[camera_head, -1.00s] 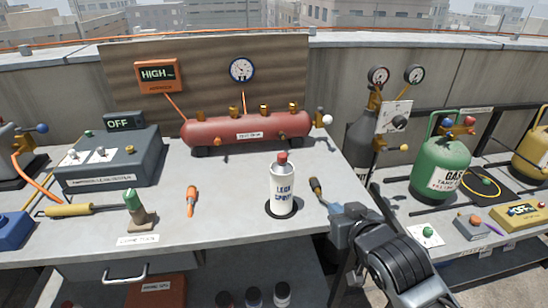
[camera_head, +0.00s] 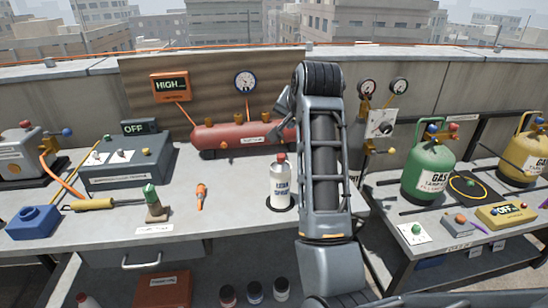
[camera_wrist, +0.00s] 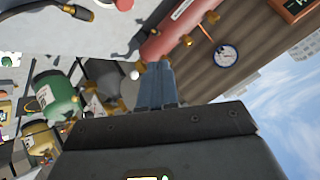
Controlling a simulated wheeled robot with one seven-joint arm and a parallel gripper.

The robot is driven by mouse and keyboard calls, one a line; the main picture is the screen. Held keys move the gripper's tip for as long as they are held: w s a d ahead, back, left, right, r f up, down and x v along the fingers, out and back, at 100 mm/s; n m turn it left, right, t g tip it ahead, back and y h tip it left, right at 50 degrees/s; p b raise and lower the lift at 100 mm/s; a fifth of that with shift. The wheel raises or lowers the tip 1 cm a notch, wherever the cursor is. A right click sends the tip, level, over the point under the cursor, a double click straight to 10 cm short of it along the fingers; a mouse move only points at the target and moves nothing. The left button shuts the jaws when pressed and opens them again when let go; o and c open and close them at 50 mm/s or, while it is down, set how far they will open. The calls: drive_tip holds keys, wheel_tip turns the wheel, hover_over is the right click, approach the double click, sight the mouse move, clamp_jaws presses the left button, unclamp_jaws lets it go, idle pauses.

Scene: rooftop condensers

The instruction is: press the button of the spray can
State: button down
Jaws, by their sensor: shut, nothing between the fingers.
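The spray can (camera_head: 281,187) is white with a red button (camera_head: 281,157) on top. It stands upright on a dark round base on the workbench (camera_head: 235,212), in the head view. In the wrist view, a red piece (camera_wrist: 124,4) at the top edge looks like its button; the rest is mostly cut off. My gripper (camera_wrist: 154,66) is shut and empty in the wrist view, its fingertips in front of the red tank. In the head view my raised arm stands just right of the can and hides the bench there. The fingers are apart from the can.
The red tank (camera_head: 225,136) lies behind the can, with a round gauge (camera_head: 245,82) on the board above. An orange-handled tool (camera_head: 200,196) and a green-topped device (camera_head: 154,203) stand left. A green gas cylinder (camera_head: 428,168) stands on the right-hand table.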

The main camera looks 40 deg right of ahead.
drive_tip(key=shift+w+a+r+m+y, duration=0.15)
drive_tip(key=shift+a+r, duration=0.1)
drive_tip(key=shift+r, duration=0.25)
drive_tip(key=shift+w+a+r+m+y, duration=0.15)
drive_tip(key=shift+a+r, duration=0.1)
drive_tip(key=shift+r, duration=0.3)
drive_tip(key=shift+w+a+r+m+y, duration=0.15)
drive_tip(key=shift+a+r, duration=0.1)
drive_tip(key=shift+r, duration=0.25)
drive_tip(key=shift+f, duration=0.15)
drive_tip(key=b, duration=0.6)
hover_over(283, 157)
wheel_tip(283, 157, down, 6)
drive_tip(key=shift+f+b, duration=0.65)
drive_tip(key=shift+f, duration=0.6)
drive_tip(key=shift+f, duration=0.15)
drive_tip(key=shift+f, duration=0.3)
drive_tip(key=shift+f, duration=0.5)
idle(0.7)
drive_tip(key=shift+r, duration=0.1)
drive_tip(key=shift+r+p, duration=0.85)
drive_tip(key=shift+p, duration=0.05)
